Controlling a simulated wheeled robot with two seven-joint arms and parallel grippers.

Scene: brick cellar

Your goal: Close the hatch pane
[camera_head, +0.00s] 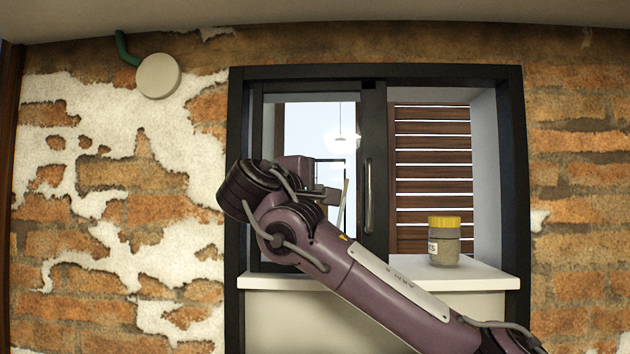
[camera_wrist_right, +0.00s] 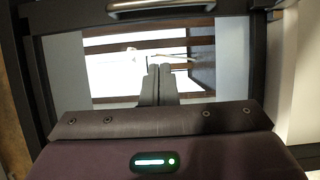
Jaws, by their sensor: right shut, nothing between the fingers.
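The hatch pane (camera_head: 373,135) is a dark-framed glass pane standing in the left half of the black hatch frame (camera_head: 515,170). The right half of the opening is uncovered. A vertical metal handle (camera_head: 369,197) is on the pane's right stile; a metal bar that looks like this handle (camera_wrist_right: 140,4) shows at the top edge of the right wrist view. My right gripper (camera_head: 330,194) is in front of the pane's glass, left of the handle and apart from it. Its fingers (camera_wrist_right: 160,72) are together and empty. My right arm hides the pane's lower part. My left gripper is not in view.
A jar with a yellow lid (camera_head: 444,241) stands on the white sill (camera_head: 485,272) in the open right half. Slatted wooden boards (camera_head: 433,180) show behind it. Brick wall surrounds the hatch, with a round white cover (camera_head: 158,76) at upper left.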

